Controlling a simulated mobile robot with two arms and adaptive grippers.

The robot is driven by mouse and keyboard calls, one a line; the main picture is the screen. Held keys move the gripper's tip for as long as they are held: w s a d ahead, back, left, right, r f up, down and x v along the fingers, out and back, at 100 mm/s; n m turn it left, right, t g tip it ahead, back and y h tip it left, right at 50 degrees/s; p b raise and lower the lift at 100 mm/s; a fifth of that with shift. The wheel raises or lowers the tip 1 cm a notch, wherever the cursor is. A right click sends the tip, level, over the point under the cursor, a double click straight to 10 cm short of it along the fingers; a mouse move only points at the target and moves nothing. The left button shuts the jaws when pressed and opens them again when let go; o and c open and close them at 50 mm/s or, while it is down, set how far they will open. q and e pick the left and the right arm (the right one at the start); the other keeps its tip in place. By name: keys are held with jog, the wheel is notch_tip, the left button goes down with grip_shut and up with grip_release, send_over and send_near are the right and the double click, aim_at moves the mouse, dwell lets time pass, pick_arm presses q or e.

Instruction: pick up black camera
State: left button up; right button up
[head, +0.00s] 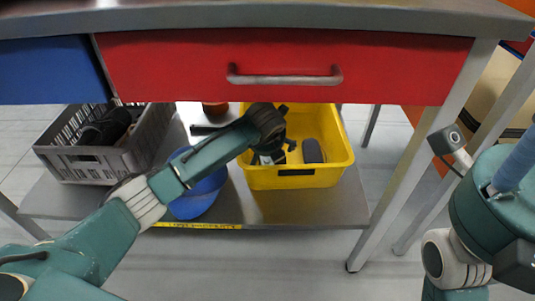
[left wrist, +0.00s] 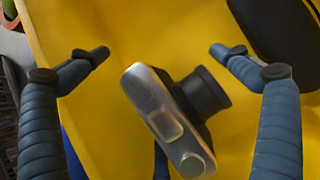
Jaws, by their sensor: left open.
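The camera (left wrist: 178,115) lies in the yellow bin (head: 298,178), with a silver-grey and dark body and a black lens pointing to the upper right in the left wrist view. My left gripper (left wrist: 159,52) is open, with its two blue-grey fingers apart on either side of the camera and nothing held. In the head view my left gripper (head: 270,158) reaches down into the bin and largely hides the camera. Whether a finger touches the camera cannot be told. My right arm shows at the right edge, but its gripper is out of view.
A dark rounded object (head: 312,151) lies in the bin to the right of my gripper. A blue bowl (head: 199,200) and a grey crate (head: 105,160) holding dark items stand left on the low shelf (head: 290,212). A red drawer (head: 285,68) hangs above.

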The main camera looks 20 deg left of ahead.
pick_arm(q)
jog(key=shift+r, duration=0.1)
jog(key=c, duration=1.8)
jog(key=shift+r, duration=0.1)
